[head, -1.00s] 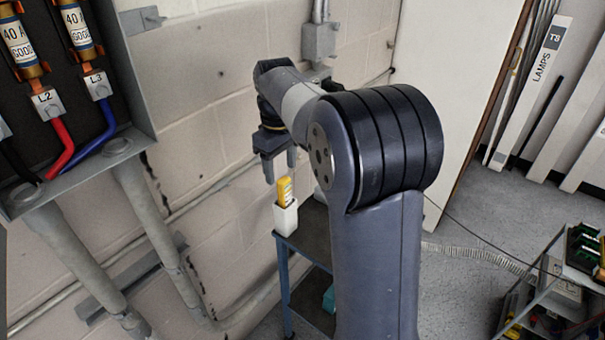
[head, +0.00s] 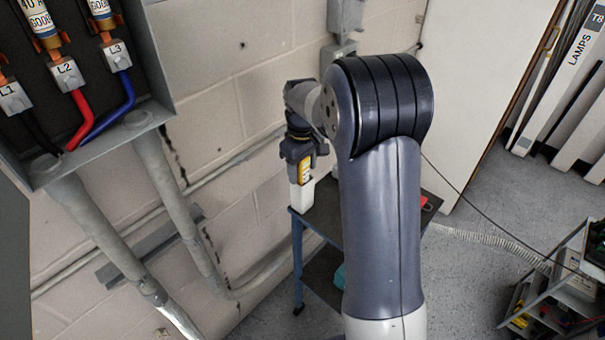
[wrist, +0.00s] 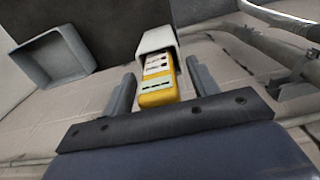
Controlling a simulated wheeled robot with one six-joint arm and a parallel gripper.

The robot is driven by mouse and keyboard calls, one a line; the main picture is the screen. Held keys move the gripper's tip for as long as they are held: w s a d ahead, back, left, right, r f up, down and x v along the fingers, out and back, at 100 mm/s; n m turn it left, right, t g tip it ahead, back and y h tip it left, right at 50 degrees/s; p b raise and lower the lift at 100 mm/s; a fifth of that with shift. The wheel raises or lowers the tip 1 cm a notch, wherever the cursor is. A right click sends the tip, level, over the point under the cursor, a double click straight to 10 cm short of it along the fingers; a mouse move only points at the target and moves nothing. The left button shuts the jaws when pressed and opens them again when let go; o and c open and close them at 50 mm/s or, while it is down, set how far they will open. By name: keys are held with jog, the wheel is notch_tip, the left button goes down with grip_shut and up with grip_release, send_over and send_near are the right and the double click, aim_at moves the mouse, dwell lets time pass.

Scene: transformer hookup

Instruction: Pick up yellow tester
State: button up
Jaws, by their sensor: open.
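The yellow tester (head: 304,169) stands upright in a white holder (head: 301,194) at the near left corner of a dark cart top. In the wrist view the tester (wrist: 158,82) sticks out of the mouth of the white holder (wrist: 158,40). My gripper (head: 302,165) is lowered over the tester. In the wrist view my gripper (wrist: 162,88) is open, with one finger on each side of the tester and a gap visible on both sides. The lower part of the tester is hidden inside the holder.
The cart (head: 322,217) stands against a block wall with grey conduits (head: 172,190). An open fuse box (head: 85,75) hangs at upper left. In the wrist view a grey tray (wrist: 53,57) lies beside the holder. A shelf cart (head: 560,285) stands at lower right.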

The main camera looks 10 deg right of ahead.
jog(key=shift+f, duration=0.2)
jog(key=shift+c, duration=0.6)
jog(key=c, duration=0.9)
jog(key=shift+r, duration=0.1)
jog(key=shift+c, duration=0.2)
